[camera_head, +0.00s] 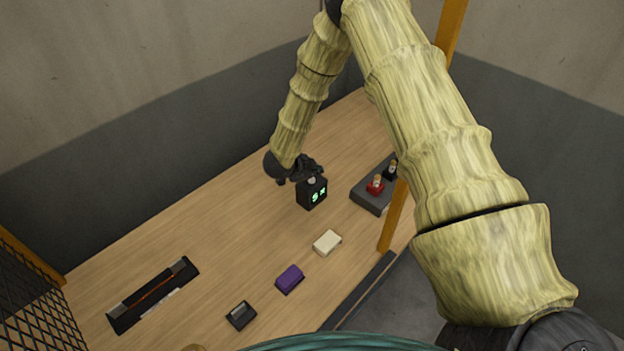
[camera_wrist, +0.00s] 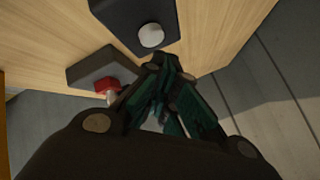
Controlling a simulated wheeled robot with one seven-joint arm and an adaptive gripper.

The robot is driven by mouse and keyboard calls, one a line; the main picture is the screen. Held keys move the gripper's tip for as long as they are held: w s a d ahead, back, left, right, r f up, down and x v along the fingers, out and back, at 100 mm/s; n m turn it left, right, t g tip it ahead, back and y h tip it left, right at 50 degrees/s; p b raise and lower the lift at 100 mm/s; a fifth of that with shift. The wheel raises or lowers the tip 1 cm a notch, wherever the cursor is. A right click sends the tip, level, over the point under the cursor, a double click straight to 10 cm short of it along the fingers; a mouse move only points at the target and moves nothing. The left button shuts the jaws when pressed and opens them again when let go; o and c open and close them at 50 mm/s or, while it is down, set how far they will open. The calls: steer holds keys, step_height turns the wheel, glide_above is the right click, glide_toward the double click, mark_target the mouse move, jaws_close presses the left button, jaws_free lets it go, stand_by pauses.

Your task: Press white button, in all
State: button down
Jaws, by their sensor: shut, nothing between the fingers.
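The white button (camera_wrist: 151,36) is a round knob on top of a black box (camera_wrist: 120,14). In the head view the black box (camera_head: 311,194) stands on the table with green lit marks on its front, and the white button (camera_head: 311,181) shows small on its top. My gripper (camera_head: 312,170) is just behind and above the box, close to the button. In the wrist view my gripper (camera_wrist: 160,64) is shut and empty, its fingertips just below the button in the picture. I cannot tell whether they touch the box.
A grey box (camera_head: 367,199) with a red switch (camera_head: 376,185) and a black one stands to the right, beside an orange post (camera_head: 394,217). A cream block (camera_head: 327,242), a purple block (camera_head: 289,279) and a small black box (camera_head: 240,315) lie nearer. A slotted black holder (camera_head: 125,317) is at left.

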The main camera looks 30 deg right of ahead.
mark_target(314, 180)
steer(key=shift+f, duration=0.2)
steer(key=shift+f, duration=0.2)
steer(key=shift+f+b, duration=0.5)
steer(key=shift+b, duration=0.05)
stand_by(0.9)
stand_by(0.3)
steer(key=shift+r+p, duration=0.55)
steer(key=shift+r, duration=0.4)
steer(key=shift+r+p, duration=1.5)
steer(key=shift+r, duration=1)
